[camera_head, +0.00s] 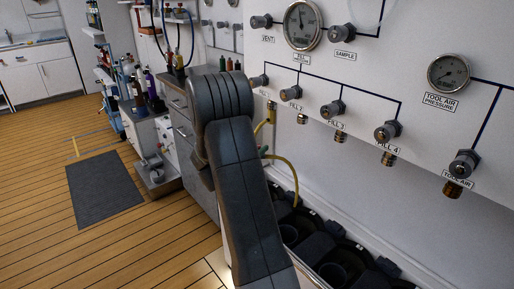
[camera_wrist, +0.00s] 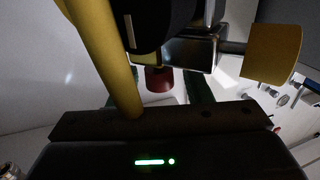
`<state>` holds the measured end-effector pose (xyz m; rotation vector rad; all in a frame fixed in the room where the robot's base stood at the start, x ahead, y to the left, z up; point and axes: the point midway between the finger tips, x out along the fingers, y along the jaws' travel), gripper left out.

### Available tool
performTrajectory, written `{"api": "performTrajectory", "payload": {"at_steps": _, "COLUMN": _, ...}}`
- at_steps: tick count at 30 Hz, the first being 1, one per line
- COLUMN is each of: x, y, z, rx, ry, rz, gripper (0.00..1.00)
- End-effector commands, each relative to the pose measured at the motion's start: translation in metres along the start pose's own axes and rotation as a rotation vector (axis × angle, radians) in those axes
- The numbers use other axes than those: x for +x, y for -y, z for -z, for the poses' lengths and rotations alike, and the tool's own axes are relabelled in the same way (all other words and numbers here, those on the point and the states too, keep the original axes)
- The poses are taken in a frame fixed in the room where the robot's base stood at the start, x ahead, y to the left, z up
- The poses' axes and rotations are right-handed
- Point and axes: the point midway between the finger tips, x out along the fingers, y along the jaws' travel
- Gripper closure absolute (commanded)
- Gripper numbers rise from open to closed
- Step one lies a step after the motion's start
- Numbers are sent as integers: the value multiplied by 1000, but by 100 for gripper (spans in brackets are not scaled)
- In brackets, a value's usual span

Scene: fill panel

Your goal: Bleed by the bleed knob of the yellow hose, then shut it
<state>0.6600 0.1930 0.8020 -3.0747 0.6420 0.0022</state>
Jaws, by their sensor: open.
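The yellow hose (camera_head: 287,168) hangs below the left end of the panel in the head view, partly hidden behind my arm. In the wrist view the yellow hose (camera_wrist: 102,55) crosses the left side close to the camera. Near it is a metal fitting (camera_wrist: 188,52) with a yellow cylindrical piece (camera_wrist: 272,55) on its right. A small dark red knob (camera_wrist: 159,79) shows below the fitting; I cannot tell for sure that it is the bleed knob. My gripper (camera_wrist: 154,90) is open, its dark fingers apart on either side of the red knob; contact cannot be seen.
The white fill panel (camera_head: 440,30) carries gauges, several knobs and labelled outlets. Dark cylinders (camera_head: 335,262) stand beneath it. A grey cabinet (camera_head: 178,110) with bottles is behind my arm. The wooden floor (camera_head: 100,245) is clear around a dark mat (camera_head: 104,190).

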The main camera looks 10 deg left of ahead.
Motion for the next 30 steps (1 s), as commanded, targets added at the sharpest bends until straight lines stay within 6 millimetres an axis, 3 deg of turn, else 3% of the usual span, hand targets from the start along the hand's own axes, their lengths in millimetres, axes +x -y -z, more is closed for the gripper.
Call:
{"api": "performTrajectory", "payload": {"at_steps": 16, "x": -112, "y": 1, "z": 1, "rx": 0, "ry": 0, "rz": 4, "gripper": 55}}
{"api": "performTrajectory", "payload": {"at_steps": 21, "x": -128, "y": 0, "z": 1, "rx": 0, "ry": 0, "rz": 2, "gripper": 55}}
{"api": "performTrajectory", "payload": {"at_steps": 30, "x": -131, "y": 0, "z": 0, "rx": 0, "ry": 0, "rz": -1, "gripper": 55}}
